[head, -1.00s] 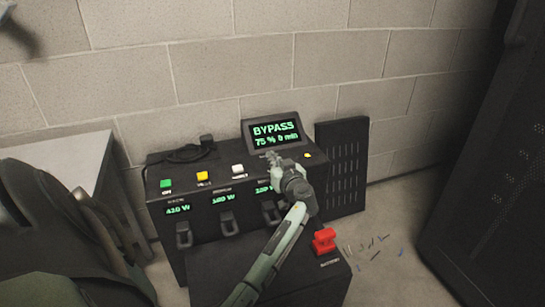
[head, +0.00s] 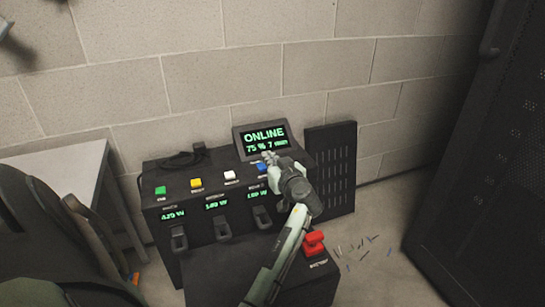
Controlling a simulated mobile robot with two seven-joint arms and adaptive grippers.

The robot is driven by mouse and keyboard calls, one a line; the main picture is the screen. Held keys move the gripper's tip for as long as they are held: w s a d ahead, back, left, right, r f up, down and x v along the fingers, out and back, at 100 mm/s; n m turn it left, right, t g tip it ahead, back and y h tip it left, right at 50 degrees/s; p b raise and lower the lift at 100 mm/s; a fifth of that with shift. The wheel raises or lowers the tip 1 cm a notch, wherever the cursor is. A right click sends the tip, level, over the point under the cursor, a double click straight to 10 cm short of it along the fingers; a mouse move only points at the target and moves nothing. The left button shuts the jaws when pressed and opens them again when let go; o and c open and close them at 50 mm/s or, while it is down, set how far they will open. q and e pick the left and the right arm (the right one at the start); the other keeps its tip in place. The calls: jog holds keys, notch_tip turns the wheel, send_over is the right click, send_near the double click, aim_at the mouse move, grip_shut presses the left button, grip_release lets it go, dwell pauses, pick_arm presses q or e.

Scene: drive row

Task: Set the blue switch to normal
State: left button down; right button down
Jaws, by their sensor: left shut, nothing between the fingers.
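The blue switch (head: 262,168) sits on top of the black power unit (head: 205,235), at the right end of a row with green, yellow and white switches. It is partly hidden by my left gripper (head: 268,158). The left gripper is shut and empty, with its fingertips just behind and above the blue switch in the picture. I cannot tell whether it touches the switch. The screen (head: 262,140) behind reads "ONLINE" and "75 % 7" with a smaller word partly blurred. My right gripper is not in view.
A green switch (head: 160,190), yellow switch (head: 196,183) and white switch (head: 230,176) stand left of the blue one. A dark perforated panel (head: 332,170) stands at right; small scraps lie on the floor.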

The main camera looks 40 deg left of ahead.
pick_arm(q)
jog(key=shift+r+v, duration=0.2)
jog(key=shift+v, duration=1.1)
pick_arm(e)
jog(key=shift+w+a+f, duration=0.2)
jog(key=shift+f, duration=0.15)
